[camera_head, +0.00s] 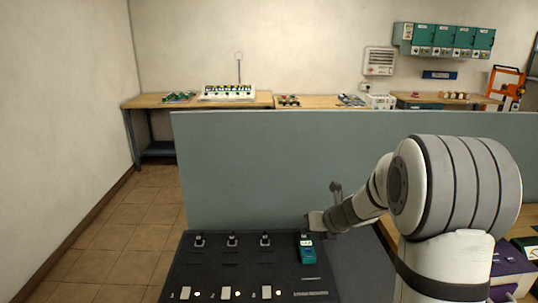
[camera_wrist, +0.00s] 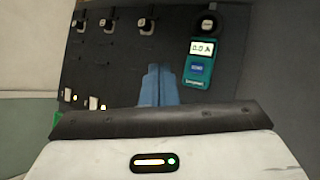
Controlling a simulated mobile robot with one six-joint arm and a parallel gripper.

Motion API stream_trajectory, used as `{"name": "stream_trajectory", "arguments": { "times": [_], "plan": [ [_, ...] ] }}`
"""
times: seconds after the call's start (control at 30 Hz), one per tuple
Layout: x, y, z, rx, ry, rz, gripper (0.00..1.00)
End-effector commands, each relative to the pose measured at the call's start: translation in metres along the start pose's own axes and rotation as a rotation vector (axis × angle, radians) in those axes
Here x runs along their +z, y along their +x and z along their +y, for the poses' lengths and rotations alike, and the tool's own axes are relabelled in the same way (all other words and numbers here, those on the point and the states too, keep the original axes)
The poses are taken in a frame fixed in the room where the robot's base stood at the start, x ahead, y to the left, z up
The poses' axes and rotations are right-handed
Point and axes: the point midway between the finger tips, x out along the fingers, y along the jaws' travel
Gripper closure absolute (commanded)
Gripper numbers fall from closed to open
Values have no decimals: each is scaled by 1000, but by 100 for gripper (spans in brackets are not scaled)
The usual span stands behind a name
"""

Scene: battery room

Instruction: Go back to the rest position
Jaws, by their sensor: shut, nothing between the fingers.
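My gripper (camera_wrist: 158,72) is shut and empty. In the wrist view its blue fingers lie together over the dark panel (camera_wrist: 110,70). In the head view the end of my arm is at the upper right of the same panel (camera_head: 215,268), near a teal meter (camera_head: 307,254). In the wrist view the meter (camera_wrist: 200,65) is to the right of the fingers, apart from them, and its display reads about 0.0 A. A dark round knob (camera_wrist: 208,25) is just above the meter. The fingertips are hard to make out in the head view.
Several black switches (camera_head: 232,240) stand along the panel's top, with white rockers (camera_head: 225,292) and small lights below. A grey partition (camera_head: 280,160) rises behind the panel. Workbenches (camera_head: 200,99) line the far wall. A purple case (camera_head: 508,262) is at right. Tiled floor (camera_head: 140,222) at left is clear.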

Motion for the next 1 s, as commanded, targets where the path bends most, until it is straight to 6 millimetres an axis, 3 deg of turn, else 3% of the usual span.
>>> {"name": "stream_trajectory", "arguments": {
  "times": [0.2,0.4,0.7,0.83,1.0],
  "plan": [
    [-37,-58,61,54,-746,113,100],
    [-87,-110,95,134,-1444,239,100],
    [-167,-182,108,344,-2409,481,100],
    [-191,-203,104,454,-2698,583,100],
    [-206,-218,98,551,-2882,661,100]
  ]
}}
